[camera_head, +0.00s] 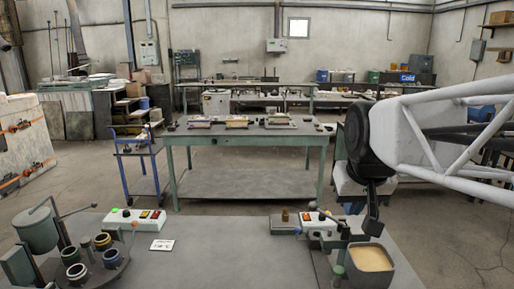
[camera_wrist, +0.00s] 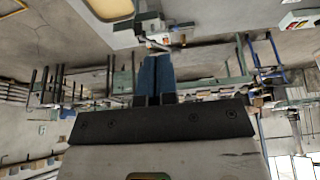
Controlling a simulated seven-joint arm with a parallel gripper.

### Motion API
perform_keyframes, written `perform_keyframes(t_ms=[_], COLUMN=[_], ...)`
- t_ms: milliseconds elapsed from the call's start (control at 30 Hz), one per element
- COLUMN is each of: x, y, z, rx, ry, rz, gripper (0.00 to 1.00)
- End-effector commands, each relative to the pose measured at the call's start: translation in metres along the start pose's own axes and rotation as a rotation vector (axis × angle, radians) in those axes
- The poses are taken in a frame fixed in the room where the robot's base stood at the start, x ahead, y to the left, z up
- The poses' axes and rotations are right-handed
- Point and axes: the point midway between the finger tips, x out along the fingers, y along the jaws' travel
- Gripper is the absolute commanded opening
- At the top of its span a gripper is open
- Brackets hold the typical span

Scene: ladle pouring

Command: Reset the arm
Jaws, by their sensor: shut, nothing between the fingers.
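My arm comes in from the right in the head view, with its white framed link and black round joint. Its dark end hangs down over the right side of the near bench (camera_head: 215,250), close to a grey vat (camera_head: 392,279). My gripper (camera_wrist: 155,58) shows in the wrist view with its two blue fingers pressed together and nothing between them. In the head view the fingers are too small and dark to make out clearly. The vat's pale yellow filling (camera_head: 370,258) also shows at the top of the wrist view (camera_wrist: 110,8).
A control box with buttons (camera_head: 318,226) and a small brown weight (camera_head: 285,215) stand left of the vat. At the bench's left are a green pot (camera_head: 36,231), several cups (camera_head: 103,242) and another control box (camera_head: 135,218). The bench middle is mostly clear.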

Motion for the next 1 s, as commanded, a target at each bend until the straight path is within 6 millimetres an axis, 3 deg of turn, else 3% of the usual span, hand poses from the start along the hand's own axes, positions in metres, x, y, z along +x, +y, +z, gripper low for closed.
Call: perform_keyframes(t_ms=[400,1000], x=[-0.024,-0.028], y=[-0.002,-0.003], z=[0.088,0.138], rx=[0.000,0.001], ry=[0.068,0.108], rz=[-0.002,-0.003], gripper=[0.00,0.00])
